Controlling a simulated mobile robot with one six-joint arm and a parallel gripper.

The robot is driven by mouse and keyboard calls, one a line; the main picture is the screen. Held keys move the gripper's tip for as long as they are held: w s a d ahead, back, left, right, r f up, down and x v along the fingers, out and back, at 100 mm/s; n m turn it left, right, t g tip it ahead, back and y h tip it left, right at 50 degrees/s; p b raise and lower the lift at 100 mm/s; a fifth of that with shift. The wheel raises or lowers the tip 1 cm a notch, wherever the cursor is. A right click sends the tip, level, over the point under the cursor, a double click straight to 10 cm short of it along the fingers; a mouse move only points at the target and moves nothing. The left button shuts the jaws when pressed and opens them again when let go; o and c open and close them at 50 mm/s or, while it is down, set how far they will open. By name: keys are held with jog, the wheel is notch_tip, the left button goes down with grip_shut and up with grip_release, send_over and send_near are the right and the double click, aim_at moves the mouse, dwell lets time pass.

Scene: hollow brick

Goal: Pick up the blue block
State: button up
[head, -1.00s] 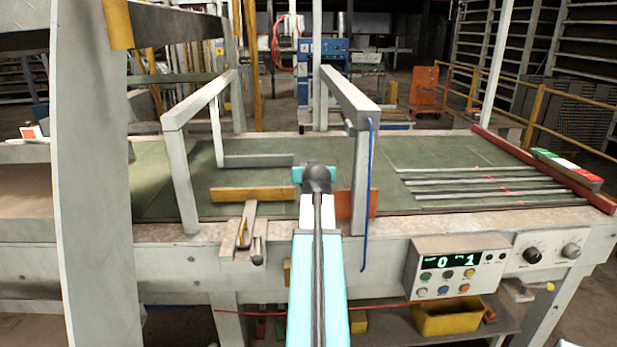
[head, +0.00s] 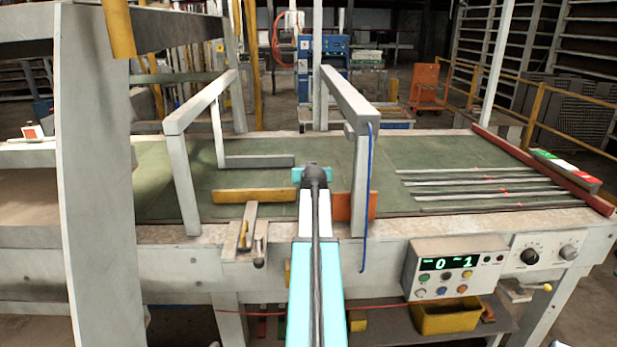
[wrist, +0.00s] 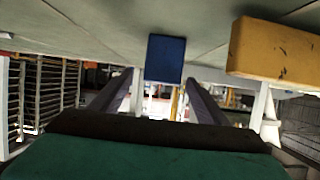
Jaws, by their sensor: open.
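The blue block (wrist: 165,59) shows in the wrist view, which looks upside down, with the green surface at the top. The block stands on that surface, roughly between the fingers' far ends in the picture. My gripper (wrist: 158,78) is open, with one dark finger on each side and nothing held. A gap seems to lie between the fingers and the block; I cannot tell how large. In the head view my gripper (head: 314,176) is over the green bench top, its fingers hidden by my wrist. The blue block is not visible there, probably hidden behind my arm.
A yellow block (head: 255,196) lies left of my gripper and shows in the wrist view (wrist: 275,50). An orange-red block (head: 357,205) is close on the right. White frames (head: 182,175) (head: 360,185) stand on both sides. Metal strips (head: 480,185) lie at right.

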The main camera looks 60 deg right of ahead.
jog(key=shift+d, duration=0.1)
dwell(0.3)
jog(key=shift+p+x, duration=0.8)
jog(key=shift+x, duration=0.2)
jog(key=shift+p+x, duration=0.65)
jog(key=shift+x, duration=0.9)
jog(key=shift+w, duration=0.15)
jog(key=c, duration=1.4)
jog(key=shift+r, duration=0.2)
jog(key=shift+r+b, duration=1.75)
jog(key=shift+r, duration=3.1)
